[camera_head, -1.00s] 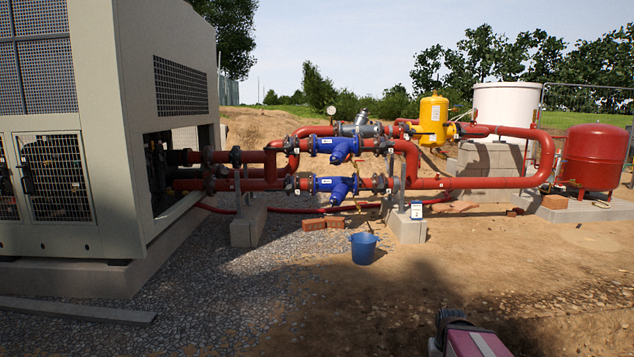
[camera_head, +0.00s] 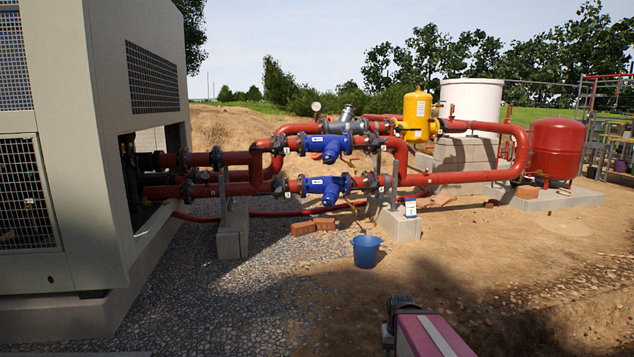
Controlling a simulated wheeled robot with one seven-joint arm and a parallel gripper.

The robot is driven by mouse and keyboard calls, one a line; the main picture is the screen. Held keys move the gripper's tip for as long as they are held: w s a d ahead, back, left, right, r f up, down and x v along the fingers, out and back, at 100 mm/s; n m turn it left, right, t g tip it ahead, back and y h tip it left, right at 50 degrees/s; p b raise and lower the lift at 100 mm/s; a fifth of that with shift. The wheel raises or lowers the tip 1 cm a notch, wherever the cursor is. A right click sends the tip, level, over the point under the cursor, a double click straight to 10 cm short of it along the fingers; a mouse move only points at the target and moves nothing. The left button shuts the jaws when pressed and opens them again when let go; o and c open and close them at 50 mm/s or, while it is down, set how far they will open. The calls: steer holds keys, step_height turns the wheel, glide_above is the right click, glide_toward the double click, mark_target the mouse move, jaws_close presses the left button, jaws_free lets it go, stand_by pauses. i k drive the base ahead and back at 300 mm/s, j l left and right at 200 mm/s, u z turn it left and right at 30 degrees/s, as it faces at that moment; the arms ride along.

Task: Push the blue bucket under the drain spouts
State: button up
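The blue bucket (camera_head: 366,253) stands upright on the ground in the middle of the head view, in front of a concrete block. Two blue valve bodies, an upper one (camera_head: 326,146) and a lower one (camera_head: 327,188), sit on the red pipes behind and to the left of the bucket. Their short spouts angle downward, but details are too small to tell. Part of my arm (camera_head: 425,333) shows at the bottom edge, nearer than the bucket and apart from it. My gripper's fingers are not visible.
Concrete blocks (camera_head: 401,226) support the red pipes (camera_head: 470,178). Bricks (camera_head: 303,228) lie left of the bucket. The large chiller housing (camera_head: 100,150) fills the left side. Gravel (camera_head: 230,305) and bare dirt (camera_head: 510,260) in front are clear.

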mark_target(366, 247)
steer(key=i+j, duration=0.25)
steer(key=i, duration=0.15)
steer(key=i+j, duration=0.3)
steer(key=i, duration=0.15)
steer(key=i+j, duration=0.25)
steer(key=i, duration=0.15)
steer(key=i+j, duration=0.15)
steer(key=i, duration=0.3)
steer(key=i+j, duration=0.2)
steer(key=i, duration=0.2)
steer(key=i+j, duration=0.15)
steer(key=i, duration=0.3)
steer(key=i+j, duration=0.15)
steer(key=i, duration=1)
steer(key=z, duration=0.75)
